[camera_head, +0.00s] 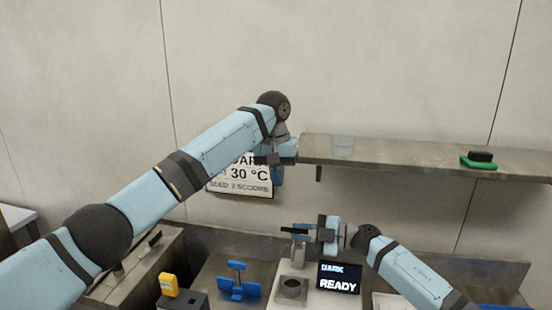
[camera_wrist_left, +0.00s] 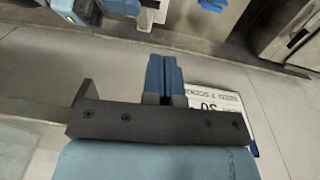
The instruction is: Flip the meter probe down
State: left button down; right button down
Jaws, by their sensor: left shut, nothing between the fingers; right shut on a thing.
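A pale upright post (camera_head: 299,252) rises behind the cup. My right gripper (camera_head: 318,232) is shut just above the meter. A dark, nearly level bar, seemingly the meter probe (camera_head: 296,231), extends left from its fingers; the grip itself is partly hidden. My left gripper (camera_head: 277,176) is shut and empty before the wall sign, higher up. Its blue fingers also show in the left wrist view (camera_wrist_left: 165,75).
A wall sign (camera_head: 240,187) hangs behind my left gripper. A shelf (camera_head: 400,157) to the right holds a clear container (camera_head: 343,146) and a green block with a dark top (camera_head: 479,162). A blue stand (camera_head: 238,285) and a yellow item (camera_head: 169,284) sit left of the meter.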

aim_at(280, 228)
pick_arm(q)
notch_tip(280, 228, down, 11)
jog(key=shift+d, duration=0.35)
jog(key=shift+f, duration=0.1)
jog(key=shift+s+f, duration=0.6)
jog(key=shift+s, duration=0.05)
pick_arm(e)
jog(key=shift+d+r, duration=0.1)
pick_arm(q)
jog(key=shift+s+f+t, duration=0.15)
jog(key=shift+s+t, duration=0.1)
jog(key=shift+t, duration=0.05)
pick_arm(e)
jog(key=shift+r, duration=0.2)
jog(key=c, duration=1.1)
grip_release()
jog(key=shift+r, duration=0.1)
pick_arm(q)
jog(key=shift+a, duration=0.15)
pick_arm(e)
jog(key=shift+s+f, duration=0.1)
jog(key=shift+f, duration=0.1)
